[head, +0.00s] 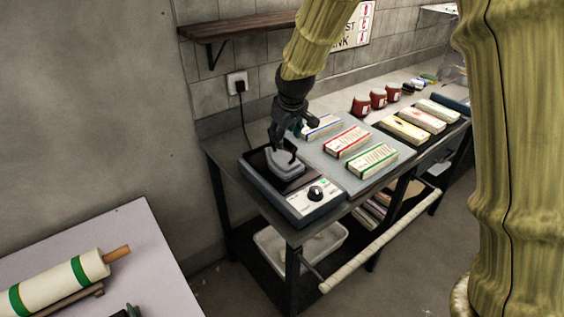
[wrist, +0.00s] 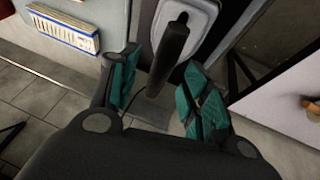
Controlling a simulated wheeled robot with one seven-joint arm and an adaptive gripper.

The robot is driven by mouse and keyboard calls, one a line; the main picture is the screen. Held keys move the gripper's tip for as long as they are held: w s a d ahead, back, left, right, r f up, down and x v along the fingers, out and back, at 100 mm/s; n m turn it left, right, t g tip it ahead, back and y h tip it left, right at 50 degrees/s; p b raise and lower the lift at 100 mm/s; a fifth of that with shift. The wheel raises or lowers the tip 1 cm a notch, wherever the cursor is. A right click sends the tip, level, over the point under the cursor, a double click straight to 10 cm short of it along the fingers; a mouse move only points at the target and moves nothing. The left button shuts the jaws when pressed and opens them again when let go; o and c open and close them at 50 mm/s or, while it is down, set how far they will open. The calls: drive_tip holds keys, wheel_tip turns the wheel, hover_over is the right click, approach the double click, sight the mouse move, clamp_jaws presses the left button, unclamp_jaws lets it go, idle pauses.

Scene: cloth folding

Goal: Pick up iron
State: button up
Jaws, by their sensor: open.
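The iron (head: 286,164) sits on a dark square plate of a boxy station at the near left end of the workbench. In the wrist view the iron (wrist: 204,20) shows a pale grey body and a dark upright handle (wrist: 170,55). My gripper (head: 284,149) is right above the iron, pointing down, and partly hides it. In the wrist view my gripper (wrist: 160,78) is open, with teal pads on both sides of the handle's end. Gaps show between the handle and both pads. I cannot tell how deep the handle sits between them.
The station (head: 307,205) has a knob on its front. Several labelled boxes (head: 346,142) lie on the bench to its right, with red cups (head: 378,98) behind. A wooden shelf (head: 240,26) hangs above. A pale table (head: 120,225) with a striped roll (head: 60,282) stands at the lower left.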

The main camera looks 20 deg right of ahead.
drive_tip(key=p+x, duration=0.1)
drive_tip(key=x, duration=0.2)
drive_tip(key=shift+w+a+f, duration=0.15)
drive_tip(key=shift+w+a, duration=0.05)
drive_tip(key=shift+w+f, duration=0.25)
drive_tip(key=shift+f, duration=0.35)
drive_tip(key=shift+f, duration=0.25)
idle(0.3)
clamp_jaws()
drive_tip(key=shift+r+p, duration=0.1)
drive_tip(key=shift+p, duration=0.2)
